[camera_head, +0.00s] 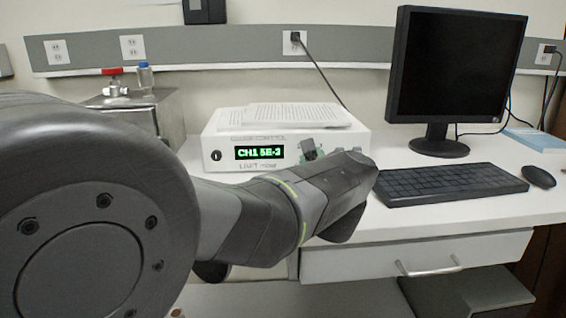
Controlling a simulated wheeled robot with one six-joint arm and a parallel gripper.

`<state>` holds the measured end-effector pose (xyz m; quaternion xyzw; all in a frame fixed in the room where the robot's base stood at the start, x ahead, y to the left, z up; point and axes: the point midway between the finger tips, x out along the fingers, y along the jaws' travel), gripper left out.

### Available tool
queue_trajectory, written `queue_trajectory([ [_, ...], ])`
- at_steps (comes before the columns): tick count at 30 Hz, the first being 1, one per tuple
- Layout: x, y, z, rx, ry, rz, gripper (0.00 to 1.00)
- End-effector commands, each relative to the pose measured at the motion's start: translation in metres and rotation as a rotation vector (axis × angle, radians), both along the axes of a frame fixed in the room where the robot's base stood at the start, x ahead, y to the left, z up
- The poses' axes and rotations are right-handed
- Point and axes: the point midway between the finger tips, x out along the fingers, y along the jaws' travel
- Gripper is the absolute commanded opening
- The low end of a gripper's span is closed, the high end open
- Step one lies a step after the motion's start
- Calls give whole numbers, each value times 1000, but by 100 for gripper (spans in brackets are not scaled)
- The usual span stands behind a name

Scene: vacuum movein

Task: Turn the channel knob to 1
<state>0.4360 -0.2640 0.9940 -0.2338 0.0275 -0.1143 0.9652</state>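A white controller box (227,178) stands on the bench with a lit green display (260,153) that reads "CH1 5E-3". A round dark control (216,156) is at the left of its front face. My gripper (340,186) is in front of the right part of that face and covers much of it. A small dark piece with bits of green (310,150) shows just above my gripper; I cannot tell whether it is the channel knob or a fingertip. The fingers are not clear, so contact and opening cannot be told.
Papers (300,116) lie on top of the box. A monitor (456,75), keyboard (450,183) and mouse (538,176) are on the right. A metal unit with a red handle (113,72) stands at the back left. My arm fills the lower left.

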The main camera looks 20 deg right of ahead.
Motion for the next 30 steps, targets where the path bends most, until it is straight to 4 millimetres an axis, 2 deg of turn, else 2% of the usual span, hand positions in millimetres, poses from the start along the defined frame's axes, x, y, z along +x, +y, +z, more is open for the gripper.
queue_trajectory([
  [3, 0, 0, -1, 1, 2, 0, 4],
  [4, 0, 0, -1, 1, 2, 0, 31],
  [7, 0, 0, 0, 0, 1, 0, 49],
  [15, -1, 0, 0, 1, 1, 0, 49],
  [19, -8, 1, 1, 1, -1, -3, 49],
  [30, -68, 15, 2, -1, -1, -6, 49],
])
